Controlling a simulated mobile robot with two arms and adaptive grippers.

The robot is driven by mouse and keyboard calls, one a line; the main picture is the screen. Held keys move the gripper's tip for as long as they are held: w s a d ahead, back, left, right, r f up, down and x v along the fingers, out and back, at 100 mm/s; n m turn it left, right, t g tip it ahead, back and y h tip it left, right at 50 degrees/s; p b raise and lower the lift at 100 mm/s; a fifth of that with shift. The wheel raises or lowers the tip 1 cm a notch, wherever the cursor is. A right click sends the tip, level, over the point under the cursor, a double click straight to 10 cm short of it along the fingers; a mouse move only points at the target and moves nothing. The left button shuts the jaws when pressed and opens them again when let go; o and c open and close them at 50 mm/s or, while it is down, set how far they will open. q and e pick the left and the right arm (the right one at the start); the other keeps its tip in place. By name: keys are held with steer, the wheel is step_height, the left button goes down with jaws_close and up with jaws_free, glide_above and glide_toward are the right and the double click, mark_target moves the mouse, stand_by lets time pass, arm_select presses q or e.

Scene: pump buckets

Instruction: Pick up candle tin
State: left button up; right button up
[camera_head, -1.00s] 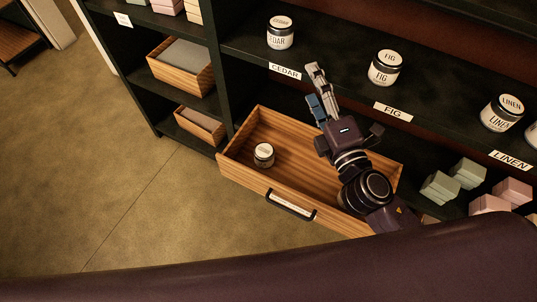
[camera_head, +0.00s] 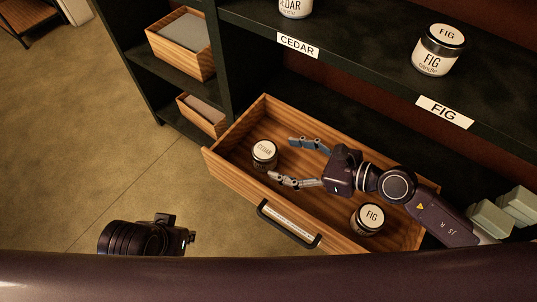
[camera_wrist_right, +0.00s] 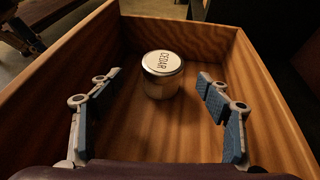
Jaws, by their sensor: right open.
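A candle tin with a white lid reading CEDAR (camera_head: 264,155) stands upright in the left part of the open wooden drawer (camera_head: 235,180). In the right wrist view the cedar tin (camera_wrist_right: 162,78) stands ahead, between the lines of the two fingers. My right gripper (camera_head: 283,159) is open and empty inside the drawer, its fingertips pointing left, just short of the cedar tin. A second tin, labelled FIG (camera_head: 369,219), stands in the drawer's right part, beside my right arm. My left gripper (camera_head: 180,238) shows partly at the lower left, outside the drawer; its fingers are not clear.
The drawer walls and front handle (camera_head: 288,224) surround my right gripper. The shelf above holds a cedar tin (camera_head: 296,7) and a fig tin (camera_head: 438,50). Wooden boxes (camera_head: 183,45) sit in the left shelves. Green boxes (camera_head: 492,217) lie at right.

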mark_target(264, 152)
steer(key=x, duration=0.5)
steer(key=b+x, duration=0.1)
steer(key=x, duration=0.1)
steer(key=shift+w+a+f, duration=0.1)
steer(key=shift+w+f, duration=0.2)
steer(key=shift+f, duration=0.1)
steer(key=c, duration=1.3)
steer(key=shift+c, duration=0.5)
steer(key=shift+r, duration=0.2)
